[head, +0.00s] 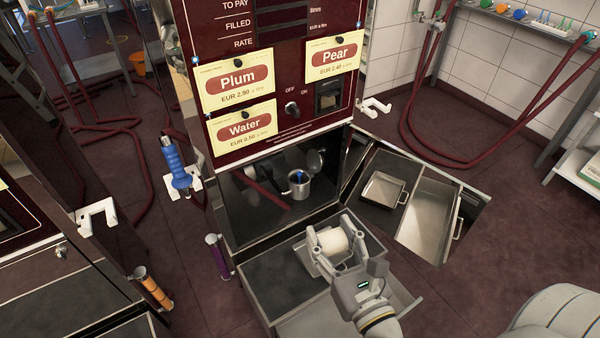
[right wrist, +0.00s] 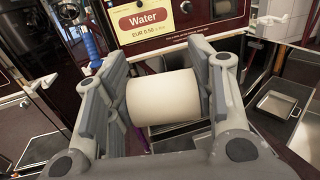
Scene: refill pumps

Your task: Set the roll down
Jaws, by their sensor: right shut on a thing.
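My right gripper (head: 333,243) is shut on a pale cream roll (head: 336,240). The roll lies sideways between the two fingers and its ends touch the pads. In the right wrist view the roll (right wrist: 163,96) fills the space between the fingers. In the head view the gripper and roll show over the dark grey tray or drawer (head: 262,283) at the front of the pump cabinet. I cannot tell whether the roll touches the surface below it. My left gripper is in neither view.
A metal jug (head: 299,186) stands in the cabinet's open bay. Two metal trays (head: 384,189) (head: 428,218) lie to its right. A blue-handled nozzle (head: 179,174) hangs on the left side. White hooks (head: 375,107) stick out at the right. The dark grey surface left of the roll is clear.

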